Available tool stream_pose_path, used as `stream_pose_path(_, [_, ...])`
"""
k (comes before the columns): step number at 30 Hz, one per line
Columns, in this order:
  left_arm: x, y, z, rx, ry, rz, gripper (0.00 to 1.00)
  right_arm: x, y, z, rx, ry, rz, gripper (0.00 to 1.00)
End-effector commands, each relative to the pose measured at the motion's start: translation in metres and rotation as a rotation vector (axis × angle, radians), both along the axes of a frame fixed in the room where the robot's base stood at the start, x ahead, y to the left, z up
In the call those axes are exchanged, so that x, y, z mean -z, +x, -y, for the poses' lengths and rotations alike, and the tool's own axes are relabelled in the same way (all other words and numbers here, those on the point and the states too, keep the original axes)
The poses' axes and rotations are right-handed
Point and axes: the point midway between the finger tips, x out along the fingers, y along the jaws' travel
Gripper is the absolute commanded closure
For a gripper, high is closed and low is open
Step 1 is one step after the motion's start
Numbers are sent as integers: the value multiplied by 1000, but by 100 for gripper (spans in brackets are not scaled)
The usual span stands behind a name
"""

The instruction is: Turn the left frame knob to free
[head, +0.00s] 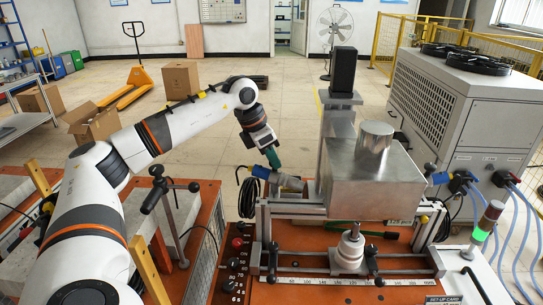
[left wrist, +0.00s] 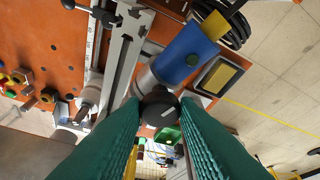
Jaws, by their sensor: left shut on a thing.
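In the left wrist view, a round black knob (left wrist: 158,107) lies between the tips of my left gripper (left wrist: 160,118), beside the metal frame rail. The green ribbed fingers are shut on it. In the head view, my left gripper (head: 273,158) reaches down at the far left side of the metal frame (head: 290,209), close to a blue connector (head: 261,172). The knob is hidden there, and its setting cannot be read. The blue connector also shows just beyond the knob in the left wrist view (left wrist: 186,54). My right gripper is not in view.
A large metal box (head: 370,185) stands on the frame, right of my gripper. A coiled black cable (head: 248,195) hangs by the blue connector. Black clamp handles (head: 272,257) stand at the front rail above a scale. A chiller cabinet (head: 460,110) stands at right.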

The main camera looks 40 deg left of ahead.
Motion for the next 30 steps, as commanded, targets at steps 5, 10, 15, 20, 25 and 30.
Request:
stream_pose_path(5, [0,0,0,-22,1,2,95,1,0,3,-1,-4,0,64])
stream_pose_path(10, [0,0,1,-93,1,3,95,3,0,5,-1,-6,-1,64])
stream_pose_path(15, [0,0,2,-210,1,4,95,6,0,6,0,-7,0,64])
stream_pose_path(20, [0,0,4,-337,0,4,95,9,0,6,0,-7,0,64])
stream_pose_path(25, [-1,0,5,-464,-1,4,95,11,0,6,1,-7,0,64])
stream_pose_path(30, [-1,0,5,-563,0,5,95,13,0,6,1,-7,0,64])
